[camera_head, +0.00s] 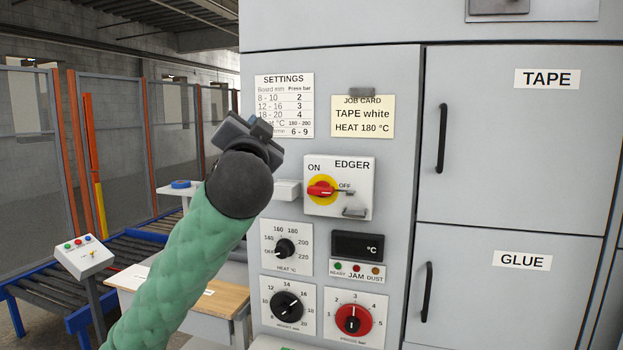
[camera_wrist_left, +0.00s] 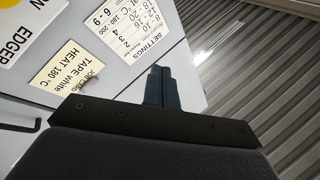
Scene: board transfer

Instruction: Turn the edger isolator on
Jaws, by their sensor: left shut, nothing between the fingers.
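The edger isolator (camera_head: 322,189) is a red handle on a yellow disc, on a white plate marked EDGER on the grey cabinet front. Its handle lies roughly level, with OFF at its right and ON above left. A small grey metal piece sits at the plate's lower right. My left gripper (camera_head: 262,128), on a green-sleeved arm, is up and left of the isolator, in front of the settings card, apart from the handle. In the left wrist view its fingers (camera_wrist_left: 158,86) are together and empty; part of the yellow disc (camera_wrist_left: 8,3) shows at the top left.
The settings card (camera_head: 285,90) and job card (camera_head: 362,116) are above the isolator. Below are the heat dial (camera_head: 285,248), a dark °C display (camera_head: 357,246), a black dial (camera_head: 286,306) and a red pressure dial (camera_head: 353,318). Cabinet doors with handles stand at the right.

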